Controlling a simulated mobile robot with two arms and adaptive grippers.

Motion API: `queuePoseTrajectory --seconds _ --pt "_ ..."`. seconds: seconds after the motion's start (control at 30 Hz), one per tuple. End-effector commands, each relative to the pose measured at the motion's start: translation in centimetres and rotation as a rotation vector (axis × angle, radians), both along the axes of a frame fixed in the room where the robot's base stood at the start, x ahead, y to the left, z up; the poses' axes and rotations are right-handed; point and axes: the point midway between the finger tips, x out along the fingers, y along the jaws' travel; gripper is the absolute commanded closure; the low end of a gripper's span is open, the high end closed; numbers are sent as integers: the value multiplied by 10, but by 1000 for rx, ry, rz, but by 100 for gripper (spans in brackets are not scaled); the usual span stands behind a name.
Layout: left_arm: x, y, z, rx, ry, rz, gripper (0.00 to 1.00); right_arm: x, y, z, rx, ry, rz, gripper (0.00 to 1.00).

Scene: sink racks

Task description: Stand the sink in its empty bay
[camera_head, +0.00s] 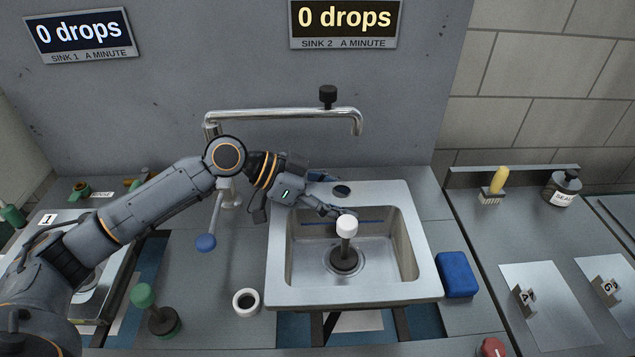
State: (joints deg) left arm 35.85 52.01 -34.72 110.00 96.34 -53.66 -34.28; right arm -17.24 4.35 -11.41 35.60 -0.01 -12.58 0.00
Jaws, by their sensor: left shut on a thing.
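A steel sink (285,292) with a square basin is at the centre, over a dark opening in the counter (290,325). Its front edge overlaps the opening. A tool with a white knob (347,225) and a dark shaft stands upright in the basin, its round dark base over the drain. My left gripper (336,212) reaches over the sink's back left rim and is shut, with its fingertips at the white knob. The fingertip contact is small and partly hidden. Whether the sink rests on the counter or hangs above it, I cannot tell. My right gripper is not in view.
A chrome tap (285,117) spans behind the sink, and a blue-knobbed lever (206,242) hangs left. A green-knobbed plunger (144,296), a white ring (246,301) and a blue sponge (456,275) stand around it. A brush (495,186) and sealant jar (563,188) are right.

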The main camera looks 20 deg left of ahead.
Motion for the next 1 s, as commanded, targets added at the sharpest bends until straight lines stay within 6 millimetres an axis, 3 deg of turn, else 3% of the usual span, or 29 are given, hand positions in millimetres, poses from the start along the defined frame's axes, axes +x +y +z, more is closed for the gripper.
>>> queuePoseTrajectory --seconds 0.37,0.6,0.9,0.93,1.0 --pt "16 -18 -21 -10 -6 3 99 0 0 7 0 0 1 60" --pt "17 -19 -50 -7 -3 4 99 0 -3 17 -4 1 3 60" --pt "17 -19 -56 -6 -6 3 99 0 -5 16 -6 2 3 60" --pt "16 -19 -60 2 -4 1 33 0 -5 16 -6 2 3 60" --pt "16 -19 -60 2 -4 1 18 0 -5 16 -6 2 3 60"
